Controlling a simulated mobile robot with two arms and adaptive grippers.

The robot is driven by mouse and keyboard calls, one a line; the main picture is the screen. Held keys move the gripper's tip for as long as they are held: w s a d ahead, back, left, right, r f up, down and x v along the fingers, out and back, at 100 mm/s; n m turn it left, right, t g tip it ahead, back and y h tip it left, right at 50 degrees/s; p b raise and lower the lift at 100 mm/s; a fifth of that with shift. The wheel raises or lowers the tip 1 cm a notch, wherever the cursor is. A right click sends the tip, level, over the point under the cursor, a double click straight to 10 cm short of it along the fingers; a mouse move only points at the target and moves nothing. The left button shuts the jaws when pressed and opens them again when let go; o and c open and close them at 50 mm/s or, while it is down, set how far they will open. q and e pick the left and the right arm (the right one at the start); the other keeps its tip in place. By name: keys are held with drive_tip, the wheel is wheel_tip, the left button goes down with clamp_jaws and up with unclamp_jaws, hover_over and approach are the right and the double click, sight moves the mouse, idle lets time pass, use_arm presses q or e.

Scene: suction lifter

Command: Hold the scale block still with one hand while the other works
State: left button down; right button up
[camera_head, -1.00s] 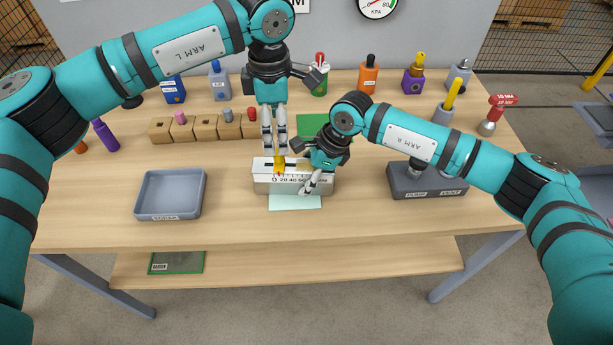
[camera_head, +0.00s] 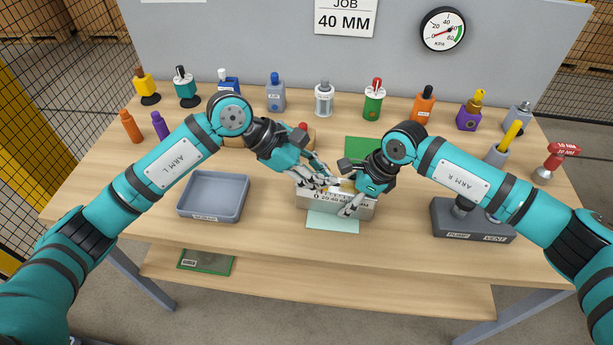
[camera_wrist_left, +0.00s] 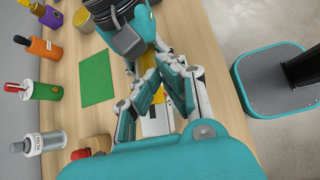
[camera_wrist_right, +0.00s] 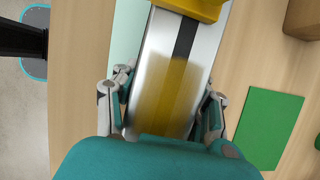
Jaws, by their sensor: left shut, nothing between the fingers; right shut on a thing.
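The scale block (camera_head: 312,197), a pale silver bar with printed scale marks, stands on a mint-green mat (camera_head: 332,221) near the table front. My right gripper (camera_head: 352,202) is shut on its right part. In the right wrist view my right gripper's fingers (camera_wrist_right: 160,100) flank the silver scale block (camera_wrist_right: 203,40), which has a dark slot along its top. A yellow piece (camera_wrist_right: 190,8) sits across the slot. My left gripper (camera_head: 332,184) is shut and empty, slanting in from the left just over the block's top. The fingers hide much of that top.
A grey tray (camera_head: 214,218) lies left of the block. A dark pump and vent box (camera_head: 470,232) stands to the right. A green mat (camera_head: 364,149) and several coloured cups and bottles fill the back. The table front is clear.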

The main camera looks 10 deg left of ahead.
use_arm(q)
drive_tip(key=s+a+n+t+h, duration=0.1)
drive_tip(key=s+a+n+t, duration=0.3)
drive_tip(key=a, duration=0.3)
drive_tip(key=s+a+n+t+h, duration=0.1)
drive_tip(key=s+a+n+t, duration=0.3)
drive_tip(key=a+n, duration=0.15)
approach(335, 196)
drive_tip(key=w+d+r, duration=0.1)
drive_tip(key=w, duration=0.5)
drive_tip(key=shift+m, duration=0.35)
drive_tip(key=shift+s+d+r, duration=0.1)
drive_tip(key=shift+d, duration=0.1)
drive_tip(key=d, duration=0.3)
drive_tip(key=shift+s+d, duration=0.15)
drive_tip(key=shift+d, duration=0.25)
drive_tip(key=shift+a, duration=0.15)
